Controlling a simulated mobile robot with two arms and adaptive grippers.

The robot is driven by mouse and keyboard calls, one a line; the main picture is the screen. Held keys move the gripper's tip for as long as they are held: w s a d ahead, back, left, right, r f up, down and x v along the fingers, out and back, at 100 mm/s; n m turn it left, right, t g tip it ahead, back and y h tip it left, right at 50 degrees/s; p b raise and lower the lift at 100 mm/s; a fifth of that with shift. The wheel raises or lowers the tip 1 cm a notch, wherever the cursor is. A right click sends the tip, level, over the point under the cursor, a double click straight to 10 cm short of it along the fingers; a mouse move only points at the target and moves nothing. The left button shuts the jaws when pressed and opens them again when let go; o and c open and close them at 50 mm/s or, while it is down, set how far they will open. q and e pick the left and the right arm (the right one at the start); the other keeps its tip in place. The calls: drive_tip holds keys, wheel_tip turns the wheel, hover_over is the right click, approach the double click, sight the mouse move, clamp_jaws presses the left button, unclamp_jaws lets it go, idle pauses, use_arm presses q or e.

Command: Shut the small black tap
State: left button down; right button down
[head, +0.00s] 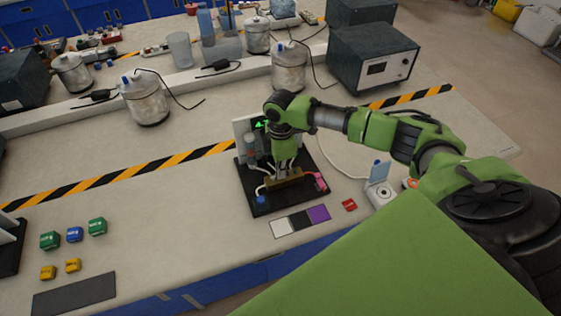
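A small rig on a black base plate (308,168) stands near the front edge of the bench. It has an upright panel with a green-lit display, a brass-coloured bar (287,183), a blue part (261,200) at its left and a pink part (320,181) at its right. My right gripper (284,174) points down over the bar, in the middle of the rig. Its fingertips are too small and dark to tell open from shut, or touching from apart. I cannot make out the small black tap; the gripper may hide it. My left gripper is out of view.
White, black and purple squares (318,213) and a red block (349,205) lie in front of the rig. A white device (380,190) stands to its right. Coloured blocks (75,234) sit at the left. Metal pots (146,100) and a dark box (372,62) stand behind.

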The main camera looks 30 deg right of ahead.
drive_tip(key=m+p, duration=0.4)
drive_tip(key=m, duration=0.1)
drive_tip(key=shift+r+p, duration=0.25)
drive_tip(key=shift+p, duration=0.15)
drive_tip(key=shift+m, duration=0.5)
drive_tip(key=shift+f, duration=0.25)
